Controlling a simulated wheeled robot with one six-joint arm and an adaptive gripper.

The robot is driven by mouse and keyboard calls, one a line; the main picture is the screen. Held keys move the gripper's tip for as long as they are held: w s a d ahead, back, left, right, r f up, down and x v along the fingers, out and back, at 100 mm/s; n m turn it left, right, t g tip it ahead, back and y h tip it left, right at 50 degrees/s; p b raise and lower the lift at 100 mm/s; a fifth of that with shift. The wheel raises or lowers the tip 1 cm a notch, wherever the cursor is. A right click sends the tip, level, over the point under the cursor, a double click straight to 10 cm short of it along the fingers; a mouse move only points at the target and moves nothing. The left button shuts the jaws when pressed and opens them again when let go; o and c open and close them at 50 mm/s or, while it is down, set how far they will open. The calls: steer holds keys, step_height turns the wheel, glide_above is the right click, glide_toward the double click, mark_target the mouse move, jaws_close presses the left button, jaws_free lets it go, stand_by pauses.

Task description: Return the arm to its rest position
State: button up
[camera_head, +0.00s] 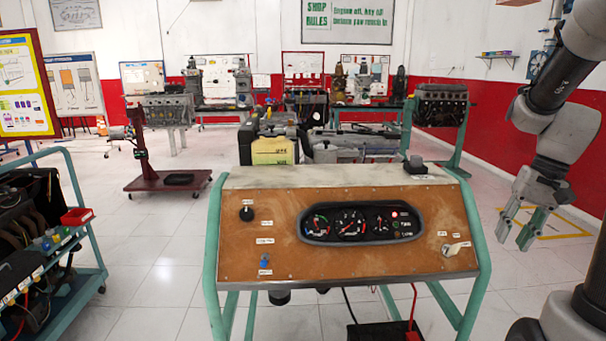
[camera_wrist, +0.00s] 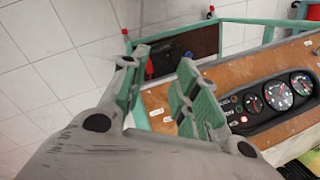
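My gripper (camera_head: 527,226) hangs at the right of the head view, fingers pointing down, to the right of the engine trainer's panel (camera_head: 289,257) and apart from it. Its two fingers with green pads are spread with a gap between them, and nothing is held. In the wrist view my gripper (camera_wrist: 158,88) shows its fingers apart, with the brown panel (camera_wrist: 225,76) and its gauges beyond them. My arm comes down from the top right of the head view.
The trainer's green frame (camera_head: 478,250) stands close on the left of my gripper. A key switch (camera_head: 455,248) sits at the panel's right. A green cart (camera_head: 83,215) stands at the left. Other engine stands (camera_head: 440,112) are farther back. Floor around my gripper looks clear.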

steer(key=s+a+r+n+t+h, duration=0.2)
steer(key=s+a+r+n+t, duration=0.2)
steer(key=s+a+r, duration=0.4)
steer(key=s+a+n, duration=0.1)
steer(key=s+a, duration=0.1)
steer(key=s, duration=0.2)
steer(key=shift+r+n+h, duration=0.15)
steer(key=shift+n+h, duration=0.15)
steer(key=shift+c, duration=0.2)
stand_by(1.1)
